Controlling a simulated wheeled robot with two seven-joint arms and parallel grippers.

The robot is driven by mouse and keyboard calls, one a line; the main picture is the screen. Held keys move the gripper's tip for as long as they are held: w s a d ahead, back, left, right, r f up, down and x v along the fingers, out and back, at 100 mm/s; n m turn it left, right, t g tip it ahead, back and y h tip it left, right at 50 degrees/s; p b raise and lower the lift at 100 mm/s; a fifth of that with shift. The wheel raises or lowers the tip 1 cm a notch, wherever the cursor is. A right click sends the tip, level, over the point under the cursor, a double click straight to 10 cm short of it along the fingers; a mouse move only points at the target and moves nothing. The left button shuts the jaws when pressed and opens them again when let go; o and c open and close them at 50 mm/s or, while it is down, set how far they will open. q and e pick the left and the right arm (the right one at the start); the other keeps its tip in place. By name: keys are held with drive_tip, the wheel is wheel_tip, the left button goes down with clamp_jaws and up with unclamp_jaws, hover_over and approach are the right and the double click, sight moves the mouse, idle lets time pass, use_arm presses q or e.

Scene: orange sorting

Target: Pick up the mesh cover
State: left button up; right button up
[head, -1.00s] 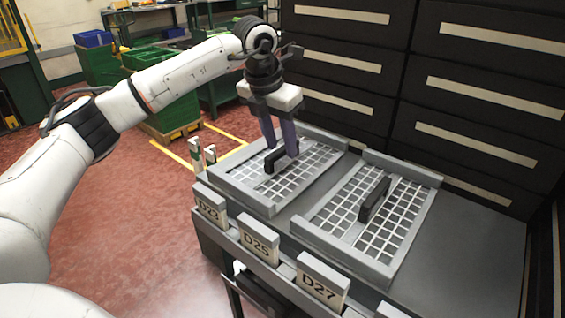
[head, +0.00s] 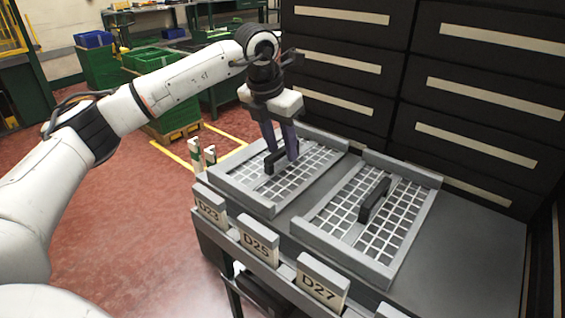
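Two mesh covers with grey frames, white grids and black handles lie side by side on the grey bench. My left gripper (head: 283,160) is over the left mesh cover (head: 243,196), pointing down. Its two purple-grey fingers stand apart, with the left cover's black handle (head: 274,160) low at the fingertips. I cannot tell whether the fingers touch the handle. The right mesh cover (head: 329,250) lies flat with its handle (head: 375,200) free. My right gripper is not in view.
Label plates D23 (head: 211,206), D25 (head: 259,240) and D27 (head: 322,284) line the bench's front edge. Dark drawers (head: 480,100) stand close behind the covers. Green crates (head: 165,90) are farther back at left. Bare bench (head: 460,250) is free at right.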

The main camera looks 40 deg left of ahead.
use_arm(q)
drive_tip(key=shift+c, duration=0.2)
clamp_jaws()
